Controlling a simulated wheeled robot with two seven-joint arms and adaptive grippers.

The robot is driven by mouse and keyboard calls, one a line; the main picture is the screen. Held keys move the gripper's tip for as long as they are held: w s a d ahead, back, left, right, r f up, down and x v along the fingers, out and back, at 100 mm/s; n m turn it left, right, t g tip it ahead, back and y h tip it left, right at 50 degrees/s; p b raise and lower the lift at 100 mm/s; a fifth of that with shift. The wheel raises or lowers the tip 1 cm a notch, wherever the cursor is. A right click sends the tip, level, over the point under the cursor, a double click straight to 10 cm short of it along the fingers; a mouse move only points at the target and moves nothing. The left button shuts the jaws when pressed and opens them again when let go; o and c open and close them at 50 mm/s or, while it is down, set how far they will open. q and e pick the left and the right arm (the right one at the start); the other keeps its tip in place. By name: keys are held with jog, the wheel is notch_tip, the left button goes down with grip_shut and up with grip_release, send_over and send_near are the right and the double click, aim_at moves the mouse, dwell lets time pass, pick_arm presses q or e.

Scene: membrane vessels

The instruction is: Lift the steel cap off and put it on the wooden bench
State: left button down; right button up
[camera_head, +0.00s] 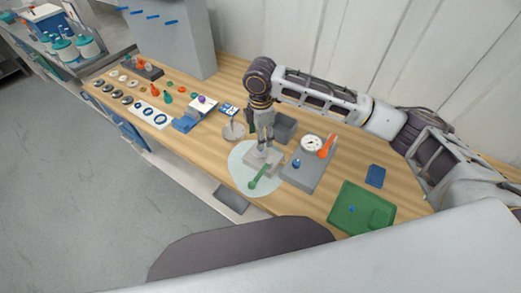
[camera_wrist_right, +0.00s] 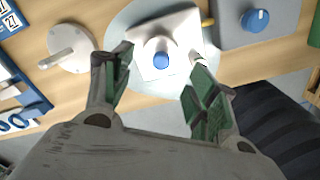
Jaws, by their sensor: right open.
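My right gripper (camera_head: 262,138) points down over the pale round mat (camera_head: 240,177) on the bench. In the right wrist view its two green-padded fingers (camera_wrist_right: 160,66) are apart, one on each side of a short pale cylinder with a blue top (camera_wrist_right: 161,60). This cylinder stands on a whitish block (camera_wrist_right: 180,28). I see no contact, and the height gap is hard to judge. I cannot tell for sure which part is the steel cap. The wooden bench (camera_head: 312,200) lies under everything. My left gripper is not in view.
A grey plate (camera_head: 303,175) with a blue knob and a dial is to the right, a green tray (camera_head: 360,209) farther right. A round-based stand (camera_wrist_right: 68,48) is left of the mat. Several small parts fill the bench's left end.

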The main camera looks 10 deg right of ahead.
jog(key=shift+f, duration=0.75)
jog(key=shift+s+f+p, duration=0.1)
jog(key=shift+f+p, duration=0.2)
jog(key=shift+f, duration=2.3)
jog(key=c, duration=0.8)
jog(key=shift+r, duration=0.1)
jog(key=shift+r+b, duration=0.3)
jog(key=shift+r, duration=4.65)
